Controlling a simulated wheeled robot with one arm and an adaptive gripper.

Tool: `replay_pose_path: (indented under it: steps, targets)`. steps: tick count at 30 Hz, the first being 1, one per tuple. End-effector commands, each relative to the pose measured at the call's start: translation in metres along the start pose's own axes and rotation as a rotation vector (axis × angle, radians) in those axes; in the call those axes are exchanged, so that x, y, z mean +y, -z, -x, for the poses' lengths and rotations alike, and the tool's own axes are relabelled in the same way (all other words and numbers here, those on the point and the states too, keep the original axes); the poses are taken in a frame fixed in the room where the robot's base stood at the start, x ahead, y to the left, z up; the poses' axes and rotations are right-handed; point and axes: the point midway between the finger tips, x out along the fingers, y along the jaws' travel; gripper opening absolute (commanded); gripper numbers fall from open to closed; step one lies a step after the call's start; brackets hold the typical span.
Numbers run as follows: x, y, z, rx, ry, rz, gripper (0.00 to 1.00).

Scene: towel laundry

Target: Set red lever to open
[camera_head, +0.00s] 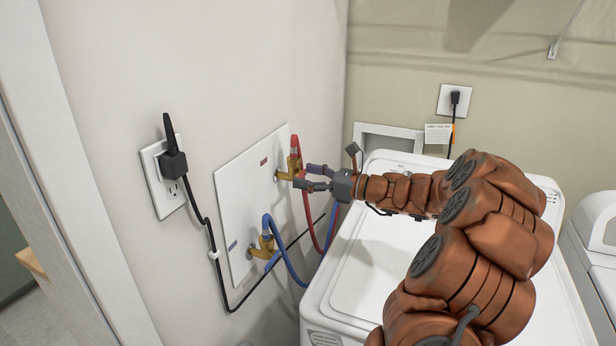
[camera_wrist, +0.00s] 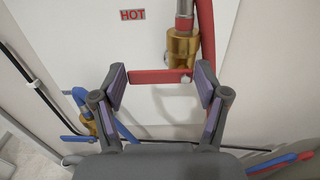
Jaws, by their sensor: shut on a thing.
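The red lever (camera_wrist: 160,76) lies level across the picture in the wrist view, in front of a brass valve (camera_wrist: 181,46) below the HOT label (camera_wrist: 132,15). My gripper (camera_wrist: 161,79) has its fingertips at the two ends of the lever, shut on it. In the head view my gripper (camera_head: 305,177) reaches left from over the white machine to the upper brass valve (camera_head: 290,168). The fingers largely hide the lever there.
A lower brass valve (camera_head: 263,246) with a blue lever (camera_head: 273,260) and blue hose sits below on the white wall panel (camera_head: 236,190). A black plug and cord (camera_head: 203,205) hang at the left. The white washer top (camera_head: 370,250) is below my arm.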

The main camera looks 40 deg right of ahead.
Motion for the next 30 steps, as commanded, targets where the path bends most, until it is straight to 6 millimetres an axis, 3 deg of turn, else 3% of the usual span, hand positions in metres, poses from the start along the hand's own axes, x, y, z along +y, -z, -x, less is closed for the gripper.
replay_pose_path:
  steps: [11, 30]
  targets:
    - [0.001, 0.008, -0.001, -0.003, 0.000, 0.146, 0.39]
    - [-0.001, 0.026, 0.000, -0.003, 0.001, 0.739, 0.39]
